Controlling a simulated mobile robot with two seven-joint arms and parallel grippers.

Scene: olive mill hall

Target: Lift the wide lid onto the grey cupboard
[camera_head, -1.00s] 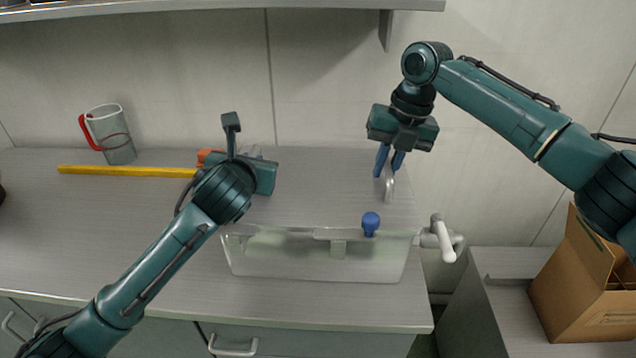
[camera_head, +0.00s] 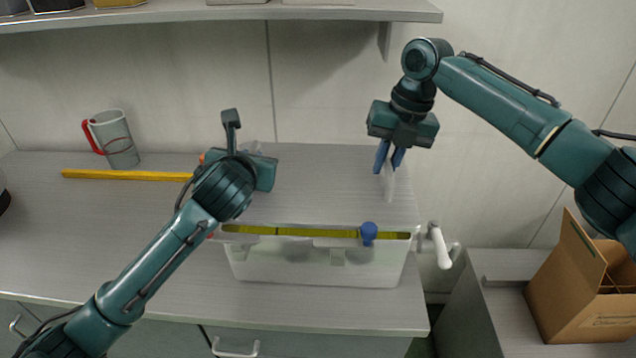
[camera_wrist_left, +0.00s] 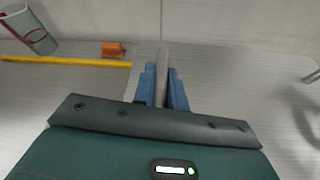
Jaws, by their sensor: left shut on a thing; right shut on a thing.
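The wide lid (camera_head: 320,190) is a flat grey sheet, hard to tell from the grey counter. It lies level over a clear tub (camera_head: 315,268), with a gap at the front edge where yellow contents (camera_head: 300,233) show. My right gripper (camera_head: 388,170) is shut on a pale upright piece near the lid's right side. My left gripper (camera_wrist_left: 163,92) is shut on a grey bar-like piece in the left wrist view; in the head view my left wrist hides its fingertips. A low grey cupboard (camera_head: 500,265) stands at the right, below counter height.
A cardboard box (camera_head: 575,295) occupies the right part of the low cupboard. A white pipe (camera_head: 440,245) is right of the tub. A shelf (camera_head: 250,14) hangs above.

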